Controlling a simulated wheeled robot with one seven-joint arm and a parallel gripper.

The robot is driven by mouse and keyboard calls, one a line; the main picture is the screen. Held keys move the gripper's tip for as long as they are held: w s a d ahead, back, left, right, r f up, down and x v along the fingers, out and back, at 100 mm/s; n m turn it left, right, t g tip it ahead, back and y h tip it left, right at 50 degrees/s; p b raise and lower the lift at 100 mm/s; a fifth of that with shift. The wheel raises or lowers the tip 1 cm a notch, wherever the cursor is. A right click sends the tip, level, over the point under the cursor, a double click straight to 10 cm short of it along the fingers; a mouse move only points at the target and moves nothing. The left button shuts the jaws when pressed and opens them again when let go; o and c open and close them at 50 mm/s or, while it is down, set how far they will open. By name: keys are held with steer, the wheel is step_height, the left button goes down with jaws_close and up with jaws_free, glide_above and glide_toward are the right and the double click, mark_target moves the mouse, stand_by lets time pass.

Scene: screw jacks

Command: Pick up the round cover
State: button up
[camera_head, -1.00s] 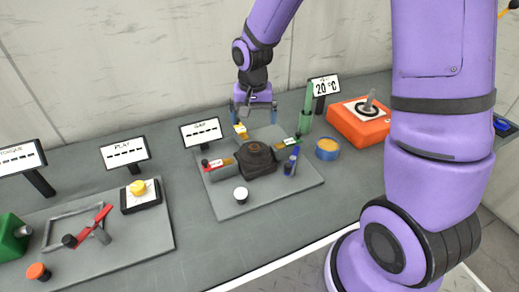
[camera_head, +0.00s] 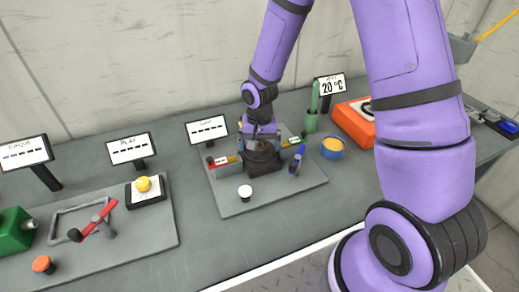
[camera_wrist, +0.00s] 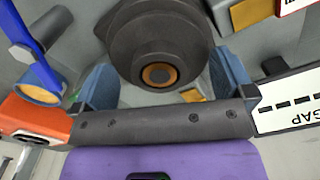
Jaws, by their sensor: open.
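The dark round piece, which looks like the round cover (camera_head: 262,160), sits on the grey plate (camera_head: 235,200) in the middle of the bench. The wrist view shows it as a dark stepped round body (camera_wrist: 150,38) with a brown-orange ringed centre. My gripper (camera_head: 262,138) is over this piece, pointing down. In the wrist view my gripper (camera_wrist: 163,82) is open, with blue fingers apart on the left and right of the round body. I see no grip on it. The head view partly hides the piece behind the fingers.
Around the piece stand a white-topped knob (camera_head: 245,192), a blue part (camera_head: 296,163), a green post (camera_head: 312,108) and an orange-filled blue cup (camera_head: 332,148). An orange box (camera_head: 355,120) is at right. The display signs (camera_head: 207,130) stand behind. Bench front is clear.

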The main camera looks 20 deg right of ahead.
steer(key=shift+f, duration=0.25)
steer(key=shift+c, duration=0.5)
steer(key=c, duration=0.6)
steer(key=shift+c, duration=0.2)
steer(key=shift+r, duration=0.1)
